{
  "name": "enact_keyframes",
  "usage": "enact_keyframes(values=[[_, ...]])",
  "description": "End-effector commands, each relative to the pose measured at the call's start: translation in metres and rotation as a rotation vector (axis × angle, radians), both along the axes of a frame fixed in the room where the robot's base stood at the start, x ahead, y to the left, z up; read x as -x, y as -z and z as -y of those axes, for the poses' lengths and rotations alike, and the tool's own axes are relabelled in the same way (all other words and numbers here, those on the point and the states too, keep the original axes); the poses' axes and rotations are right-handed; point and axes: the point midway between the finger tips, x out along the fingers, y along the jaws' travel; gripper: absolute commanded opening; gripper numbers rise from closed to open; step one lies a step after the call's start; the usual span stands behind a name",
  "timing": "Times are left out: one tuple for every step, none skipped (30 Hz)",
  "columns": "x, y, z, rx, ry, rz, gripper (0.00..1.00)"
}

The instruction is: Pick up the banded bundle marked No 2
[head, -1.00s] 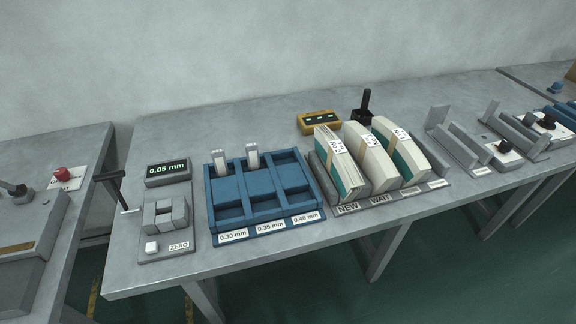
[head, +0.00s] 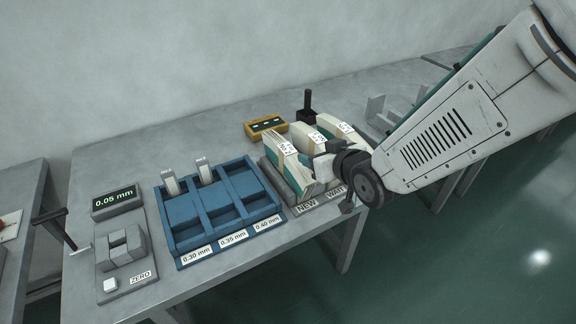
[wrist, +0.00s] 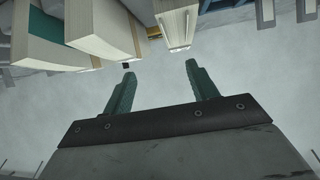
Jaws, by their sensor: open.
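Three banded paper bundles stand in a grey rack: the left one (head: 286,158) at the NEW label, the middle one (head: 303,135) near WAIT, and the right one (head: 333,125). Each carries a white tag, whose number is too small for me to read surely. The wrist view, seemingly inverted, shows the left bundle (wrist: 177,27) beyond my fingers and the other two to its left. My gripper (wrist: 160,67) is open, with nothing between its two green fingers. In the head view my arm hides the front of the middle and right bundles.
A blue slotted tray (head: 187,243) with upright metal pieces stands left of the rack. A 0.05 mm display (head: 115,202) and ZERO block (head: 125,245) sit further left. A yellow box (head: 265,127) and black upright handle (head: 308,103) stand behind the bundles.

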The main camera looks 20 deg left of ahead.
Motion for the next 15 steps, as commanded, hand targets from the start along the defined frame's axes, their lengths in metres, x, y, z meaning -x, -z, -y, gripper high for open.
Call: enact_keyframes(values=[[0.006,0.007,-0.013,-0.017,-0.026,0.011,0.58],[0.007,0.008,-0.018,-0.029,-0.036,0.019,0.58],[0.01,0.01,-0.023,-0.04,-0.047,0.026,0.58],[0.01,0.011,-0.027,-0.048,-0.054,0.032,0.58],[0.011,0.013,-0.03,-0.052,-0.058,0.035,0.58],[0.01,0.014,-0.033,-0.057,-0.061,0.037,0.58],[0.008,0.015,-0.036,-0.059,-0.063,0.04,0.58],[0.006,0.016,-0.039,-0.06,-0.064,0.04,0.58],[0.003,0.018,-0.042,-0.06,-0.063,0.041,0.58],[0.001,0.02,-0.044,-0.059,-0.063,0.04,0.58],[-0.001,0.021,-0.047,-0.06,-0.063,0.041,0.58],[-0.004,0.022,-0.049,-0.06,-0.062,0.04,0.58],[-0.006,0.024,-0.051,-0.059,-0.062,0.04,0.58],[-0.008,0.026,-0.054,-0.059,-0.062,0.04,0.58],[-0.011,0.028,-0.058,-0.059,-0.062,0.04,0.58]])
